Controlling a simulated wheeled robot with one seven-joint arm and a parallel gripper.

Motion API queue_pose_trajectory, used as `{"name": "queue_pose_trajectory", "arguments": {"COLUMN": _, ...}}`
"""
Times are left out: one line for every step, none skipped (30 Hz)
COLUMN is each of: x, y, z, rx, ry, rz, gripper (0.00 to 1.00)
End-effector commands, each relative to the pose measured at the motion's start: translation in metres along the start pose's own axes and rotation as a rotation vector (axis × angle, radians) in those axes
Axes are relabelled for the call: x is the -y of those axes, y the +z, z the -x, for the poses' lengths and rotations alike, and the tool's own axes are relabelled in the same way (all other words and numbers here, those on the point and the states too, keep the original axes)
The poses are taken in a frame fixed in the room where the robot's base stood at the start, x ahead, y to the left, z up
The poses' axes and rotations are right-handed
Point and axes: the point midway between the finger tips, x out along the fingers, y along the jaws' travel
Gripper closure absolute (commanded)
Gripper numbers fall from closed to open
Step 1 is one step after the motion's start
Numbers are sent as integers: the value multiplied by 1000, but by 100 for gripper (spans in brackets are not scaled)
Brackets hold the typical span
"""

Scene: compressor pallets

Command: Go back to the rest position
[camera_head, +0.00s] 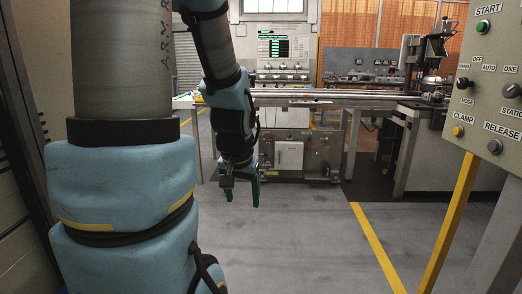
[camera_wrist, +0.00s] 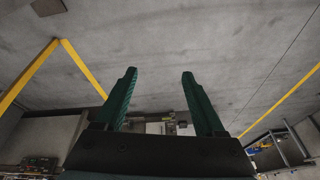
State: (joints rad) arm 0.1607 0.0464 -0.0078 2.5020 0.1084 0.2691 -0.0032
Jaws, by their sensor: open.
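My gripper (camera_head: 241,194) hangs at the end of my arm near the middle of the head view, fingers pointing down above the grey floor. In the wrist view its two green fingers (camera_wrist: 159,88) stand well apart with nothing between them. It is open and empty. My blue and grey arm fills the left part of the head view and hides what lies behind it.
A control panel (camera_head: 490,80) on a yellow post (camera_head: 450,215) stands close at the right. A workbench with a long metal rail (camera_head: 335,95) and a grey test cabinet (camera_head: 284,60) stand behind my gripper. The floor (camera_head: 310,235) in front is clear, with a yellow line (camera_head: 375,245).

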Motion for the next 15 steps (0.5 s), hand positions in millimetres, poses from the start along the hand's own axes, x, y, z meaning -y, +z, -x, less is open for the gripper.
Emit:
{"name": "queue_pose_trajectory", "arguments": {"x": 4, "y": 22, "z": 1, "rx": 61, "ry": 4, "rz": 58, "gripper": 29}}
{"name": "queue_pose_trajectory", "arguments": {"x": 5, "y": 34, "z": 1, "rx": 97, "ry": 9, "rz": 90, "gripper": 29}}
{"name": "queue_pose_trajectory", "arguments": {"x": 6, "y": 51, "z": 3, "rx": 145, "ry": 17, "rz": 134, "gripper": 29}}
{"name": "queue_pose_trajectory", "arguments": {"x": 6, "y": 63, "z": 4, "rx": 181, "ry": 23, "rz": 166, "gripper": 29}}
{"name": "queue_pose_trajectory", "arguments": {"x": 6, "y": 68, "z": 11, "rx": 202, "ry": 28, "rz": 185, "gripper": 29}}
{"name": "queue_pose_trajectory", "arguments": {"x": 6, "y": 58, "z": 25, "rx": 192, "ry": 27, "rz": 174, "gripper": 29}}
{"name": "queue_pose_trajectory", "arguments": {"x": 6, "y": 56, "z": 30, "rx": 191, "ry": 27, "rz": 172, "gripper": 29}}
{"name": "queue_pose_trajectory", "arguments": {"x": 6, "y": 54, "z": 36, "rx": 190, "ry": 27, "rz": 171, "gripper": 29}}
{"name": "queue_pose_trajectory", "arguments": {"x": 7, "y": 52, "z": 43, "rx": 190, "ry": 26, "rz": 170, "gripper": 29}}
{"name": "queue_pose_trajectory", "arguments": {"x": 7, "y": 49, "z": 49, "rx": 190, "ry": 26, "rz": 170, "gripper": 29}}
{"name": "queue_pose_trajectory", "arguments": {"x": 8, "y": 47, "z": 55, "rx": 189, "ry": 26, "rz": 169, "gripper": 29}}
{"name": "queue_pose_trajectory", "arguments": {"x": 8, "y": 44, "z": 64, "rx": 189, "ry": 26, "rz": 169, "gripper": 29}}
{"name": "queue_pose_trajectory", "arguments": {"x": 9, "y": 42, "z": 71, "rx": 189, "ry": 26, "rz": 168, "gripper": 29}}
{"name": "queue_pose_trajectory", "arguments": {"x": 9, "y": 39, "z": 78, "rx": 189, "ry": 26, "rz": 168, "gripper": 29}}
{"name": "queue_pose_trajectory", "arguments": {"x": 10, "y": 36, "z": 88, "rx": 188, "ry": 26, "rz": 168, "gripper": 29}}
